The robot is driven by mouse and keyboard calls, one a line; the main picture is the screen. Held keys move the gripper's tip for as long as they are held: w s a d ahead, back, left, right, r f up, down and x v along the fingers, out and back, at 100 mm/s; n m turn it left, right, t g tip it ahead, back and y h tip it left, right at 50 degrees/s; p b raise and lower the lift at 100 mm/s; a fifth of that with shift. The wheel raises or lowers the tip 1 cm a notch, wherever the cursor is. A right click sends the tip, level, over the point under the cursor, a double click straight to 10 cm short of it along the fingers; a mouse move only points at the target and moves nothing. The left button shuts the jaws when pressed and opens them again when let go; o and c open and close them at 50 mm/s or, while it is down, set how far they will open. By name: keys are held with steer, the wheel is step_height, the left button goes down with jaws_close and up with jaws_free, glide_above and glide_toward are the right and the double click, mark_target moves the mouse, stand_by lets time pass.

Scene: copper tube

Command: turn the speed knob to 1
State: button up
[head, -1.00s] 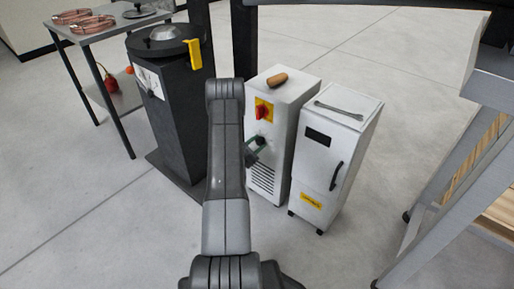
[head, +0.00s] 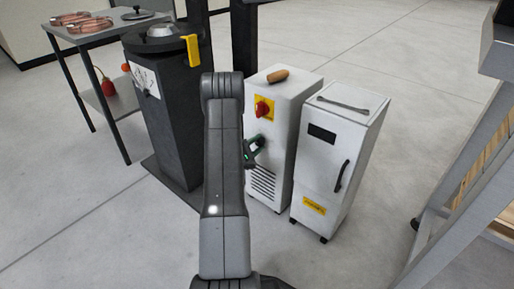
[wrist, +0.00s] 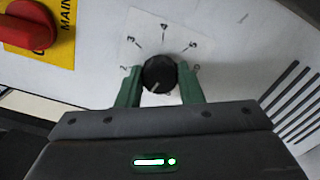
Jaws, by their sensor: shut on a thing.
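The speed knob (wrist: 160,72) is a round black knob on a white dial plate (wrist: 165,38) in the wrist view. Numbers 3, 4 and 5 read around its top, with 2 at its left. A pale pointer line on the knob points toward the bottom, slightly left. The lower dial marks are largely hidden by the knob and my gripper. My gripper (wrist: 160,88) has its green fingers on either side of the knob, shut on it. In the head view my gripper (head: 256,147) is at the front of the white cabinet (head: 285,135), and the knob is not clearly visible.
A red main switch (wrist: 27,28) on a yellow plate sits beside the dial, with vent slots (wrist: 297,103) on the other side. A white unit (head: 333,165) with a black handle stands right of the cabinet. A dark machine (head: 165,110) stands left.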

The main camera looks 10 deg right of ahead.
stand_by(0.4)
steer(key=o, duration=1)
steer(key=shift+c, duration=0.2)
steer(key=p+v, duration=0.3)
steer(key=v, duration=1)
steer(key=shift+s+a+p, duration=0.25)
steer(key=shift+s+p, duration=0.05)
steer(key=b+x, duration=0.3)
steer(key=x, duration=1)
steer(key=shift+w+d, duration=0.3)
steer(key=shift+s+a, duration=0.1)
steer(key=shift+a, duration=0.05)
